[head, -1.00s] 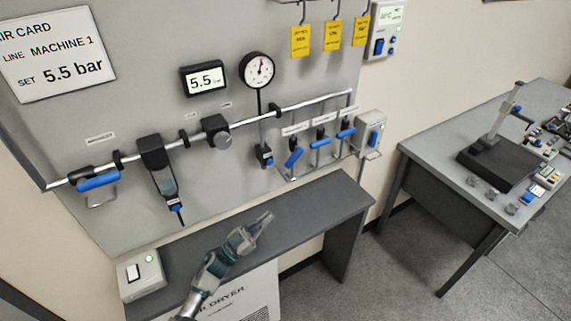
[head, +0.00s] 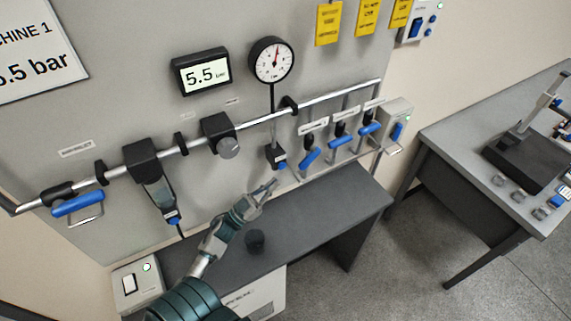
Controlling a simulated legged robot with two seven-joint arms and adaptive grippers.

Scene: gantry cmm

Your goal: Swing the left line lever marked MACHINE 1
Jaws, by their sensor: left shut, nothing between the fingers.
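Three blue line levers hang in a row under the pipe on the wall panel. The left line lever (head: 310,157) is tilted, its upper end to the right, below a small label too small to read. The middle lever (head: 346,142) and the right lever (head: 370,129) stand to its right. My left gripper (head: 270,187) is shut and empty, to the left of and below the left lever, apart from it, above the dark bench. My right gripper is not in view.
A gauge (head: 272,60) sits above the pipe, with a blue-tipped fitting (head: 276,157) below it, close to my gripper. The dark bench (head: 330,215) lies underneath. A grey switch box (head: 397,125) is right of the levers. A table (head: 465,150) stands at right.

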